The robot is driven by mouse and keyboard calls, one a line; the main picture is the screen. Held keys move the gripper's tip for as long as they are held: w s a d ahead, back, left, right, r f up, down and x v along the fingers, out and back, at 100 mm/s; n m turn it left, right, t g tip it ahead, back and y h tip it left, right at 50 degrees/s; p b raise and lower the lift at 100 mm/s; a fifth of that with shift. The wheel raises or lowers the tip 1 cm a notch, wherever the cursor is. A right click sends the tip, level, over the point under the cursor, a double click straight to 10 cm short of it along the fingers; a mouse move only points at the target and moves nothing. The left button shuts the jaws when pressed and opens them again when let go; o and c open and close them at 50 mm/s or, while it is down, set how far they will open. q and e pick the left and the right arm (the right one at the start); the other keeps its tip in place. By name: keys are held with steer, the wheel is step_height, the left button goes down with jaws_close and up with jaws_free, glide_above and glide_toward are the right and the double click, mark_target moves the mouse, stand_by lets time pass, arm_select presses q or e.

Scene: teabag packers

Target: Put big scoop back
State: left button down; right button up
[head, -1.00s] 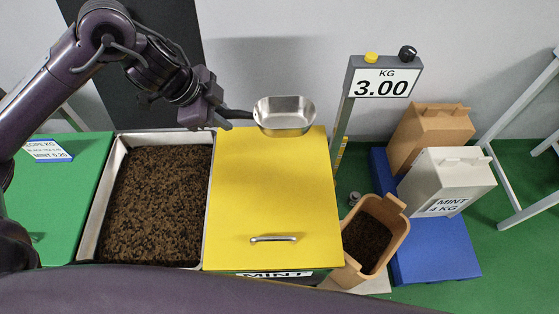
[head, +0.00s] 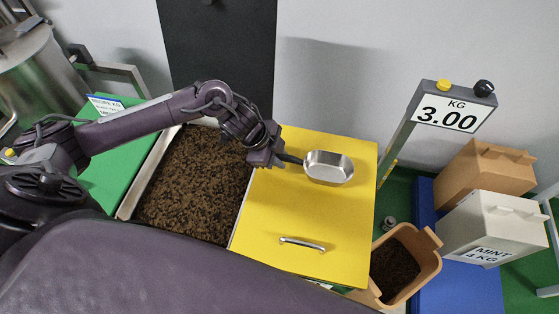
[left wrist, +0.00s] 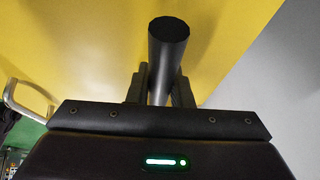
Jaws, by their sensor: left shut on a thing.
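The big scoop (head: 329,168) has a metal bowl and a dark handle. My left gripper (head: 277,157) is shut on the scoop's handle. It holds the scoop above the yellow lid (head: 310,215) of the mint bin. In the left wrist view, the dark handle (left wrist: 168,50) stands between the two fingers, over the yellow lid. The inside of the bowl looks empty. My right gripper is not in view.
An open bin of dark tea (head: 195,180) lies left of the yellow lid, and a green lid (head: 115,185) beyond it. A scale display (head: 450,114) reads 3.00. Right of the lid stand a tan container (head: 425,262) holding tea, a white mint box (head: 492,228) and a brown box (head: 487,168).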

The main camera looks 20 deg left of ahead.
arm_select(q)
steer(key=shift+f, duration=1.25)
steer(key=shift+f, duration=0.2)
steer(key=c, duration=1.3)
jaws_free()
steer(key=shift+a+r, duration=0.15)
steer(key=shift+r, duration=0.25)
steer(key=v, duration=1.1)
steer(key=shift+r, duration=0.3)
